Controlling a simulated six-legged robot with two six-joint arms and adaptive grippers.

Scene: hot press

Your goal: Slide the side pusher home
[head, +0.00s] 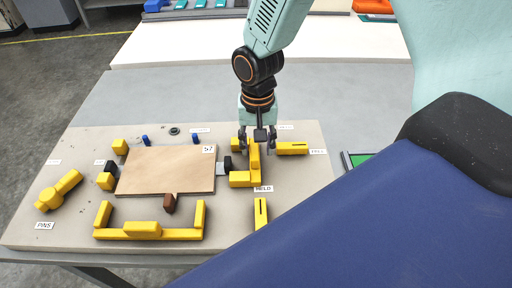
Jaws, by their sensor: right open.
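The side pusher appears to be the yellow piece (254,160) right of the brown board (165,172). It has an upright part and a low foot, and a grey block with a black tip (223,167) lies between it and the board's right edge. My right gripper (257,146) points down from above with its fingers apart, one on each side of the yellow upright. I cannot tell whether the fingers touch it. My left gripper is not in view.
The board lies on a beige plate (60,215) among yellow stops. A yellow U-shaped frame (142,229) lies in front. Slotted yellow bars lie right (292,148) and front right (261,212), near HELD and FREE labels. A yellow pin piece (58,191) is at the left.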

